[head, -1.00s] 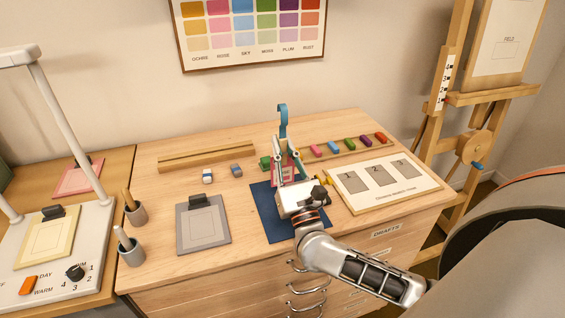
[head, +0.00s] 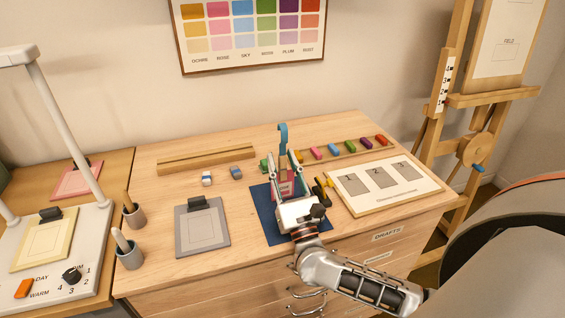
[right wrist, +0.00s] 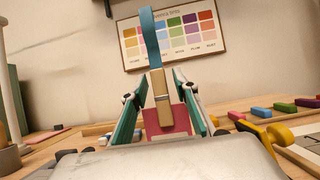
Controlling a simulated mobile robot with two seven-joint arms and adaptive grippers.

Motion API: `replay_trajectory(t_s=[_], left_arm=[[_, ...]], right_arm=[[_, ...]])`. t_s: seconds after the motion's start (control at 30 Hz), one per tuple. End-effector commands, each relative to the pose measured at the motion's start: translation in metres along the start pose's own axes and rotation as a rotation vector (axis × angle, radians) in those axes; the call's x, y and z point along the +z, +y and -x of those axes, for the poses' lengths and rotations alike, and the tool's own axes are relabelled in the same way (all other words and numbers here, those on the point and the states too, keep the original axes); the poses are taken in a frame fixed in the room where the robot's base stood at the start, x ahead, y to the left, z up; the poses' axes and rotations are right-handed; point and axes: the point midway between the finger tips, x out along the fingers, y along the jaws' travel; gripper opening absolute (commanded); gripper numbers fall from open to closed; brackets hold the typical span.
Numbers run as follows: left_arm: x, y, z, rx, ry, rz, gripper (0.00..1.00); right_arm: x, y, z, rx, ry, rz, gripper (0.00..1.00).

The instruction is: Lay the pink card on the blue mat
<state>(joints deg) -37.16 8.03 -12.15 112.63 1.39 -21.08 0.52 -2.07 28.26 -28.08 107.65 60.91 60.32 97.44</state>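The pink card (head: 284,189) hangs from a wooden clip with a tall blue strip (head: 283,135), between the fingers of my right gripper (head: 286,160). In the right wrist view the pink card (right wrist: 180,122) is behind the wooden clip (right wrist: 162,103), and the teal finger pads close in on both sides of the clip. The blue mat (head: 262,208) lies on the desk under the gripper, which hides part of it. The card appears over the mat's far part; whether it touches the mat is hidden. My left gripper is not in view.
A white board with grey squares (head: 410,198) lies right of the mat, with a yellow-and-black tool (head: 322,188) between. Several coloured blocks (head: 333,149) line the back. A grey clipboard (head: 202,230) lies left. Another pink board (head: 76,181) is at far left.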

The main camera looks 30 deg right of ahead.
Motion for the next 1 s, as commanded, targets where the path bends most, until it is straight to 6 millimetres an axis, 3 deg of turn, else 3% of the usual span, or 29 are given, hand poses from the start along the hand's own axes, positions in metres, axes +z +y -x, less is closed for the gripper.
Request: replay_trajectory(t_s=[0.33,0.43,0.8,1.0], left_arm=[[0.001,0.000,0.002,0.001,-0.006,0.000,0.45],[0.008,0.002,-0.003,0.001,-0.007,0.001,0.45],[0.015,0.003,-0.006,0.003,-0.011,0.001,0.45],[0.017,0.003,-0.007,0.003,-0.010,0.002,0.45]], right_arm=[[0.004,0.000,-0.001,0.000,0.001,0.000,0.29],[0.001,0.000,0.016,0.002,0.004,0.000,0.29],[0.040,0.000,0.084,0.000,0.004,-0.001,0.29],[0.054,0.000,0.108,0.001,0.002,0.000,0.29]])
